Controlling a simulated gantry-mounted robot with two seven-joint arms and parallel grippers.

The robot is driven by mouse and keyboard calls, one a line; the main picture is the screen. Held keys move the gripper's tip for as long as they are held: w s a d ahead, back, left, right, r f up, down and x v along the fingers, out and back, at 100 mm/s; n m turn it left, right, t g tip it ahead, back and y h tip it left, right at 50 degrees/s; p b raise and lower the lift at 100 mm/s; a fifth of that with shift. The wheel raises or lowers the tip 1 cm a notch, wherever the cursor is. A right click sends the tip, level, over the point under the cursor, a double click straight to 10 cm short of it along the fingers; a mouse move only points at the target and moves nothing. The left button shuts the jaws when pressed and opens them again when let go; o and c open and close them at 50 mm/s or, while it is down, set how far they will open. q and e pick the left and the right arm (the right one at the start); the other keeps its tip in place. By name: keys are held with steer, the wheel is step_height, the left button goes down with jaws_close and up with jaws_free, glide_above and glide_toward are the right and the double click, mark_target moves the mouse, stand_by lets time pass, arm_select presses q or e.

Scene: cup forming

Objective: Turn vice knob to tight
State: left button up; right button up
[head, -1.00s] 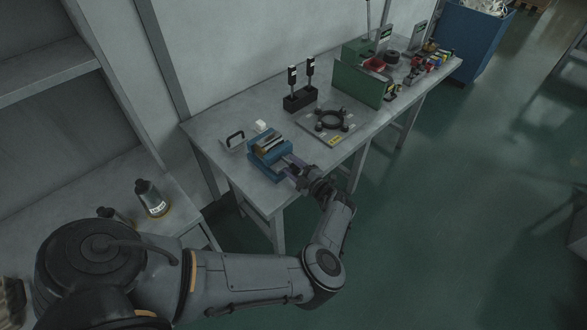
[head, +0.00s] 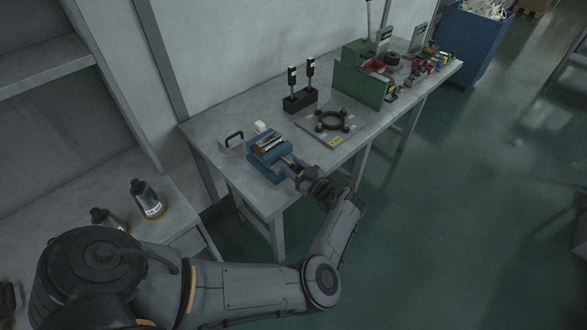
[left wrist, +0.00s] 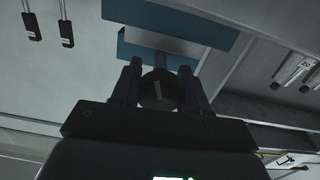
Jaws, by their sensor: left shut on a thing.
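The blue vice (head: 265,147) sits at the near left end of the workbench, with its screw end facing the bench's front edge. My left gripper (head: 291,168) is at that end. In the left wrist view the vice (left wrist: 150,15) is upside down at the top. Its round dark knob (left wrist: 160,90), with a pale line on its face, lies between the two fingers of my left gripper (left wrist: 160,88), which is shut on it. In the head view the knob is hidden by the gripper. My right gripper is in neither view.
Two dark bottles (head: 147,198) stand on the lower left surface. Open floor lies right of the bench.

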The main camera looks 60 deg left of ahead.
arm_select(q)
steer(key=m, duration=0.6)
steer(key=shift+w+r+b, duration=0.15)
steer(key=shift+r+b, duration=0.15)
steer(key=shift+r, duration=0.1)
steer(key=m, duration=0.5)
steer(key=shift+f+m, duration=0.1)
steer(key=shift+m, duration=0.3)
steer(key=o, duration=1)
steer(key=shift+w+f, duration=0.1)
steer(key=shift+o, duration=0.2)
steer(key=shift+f, duration=0.1)
steer(key=shift+d+f, duration=0.1)
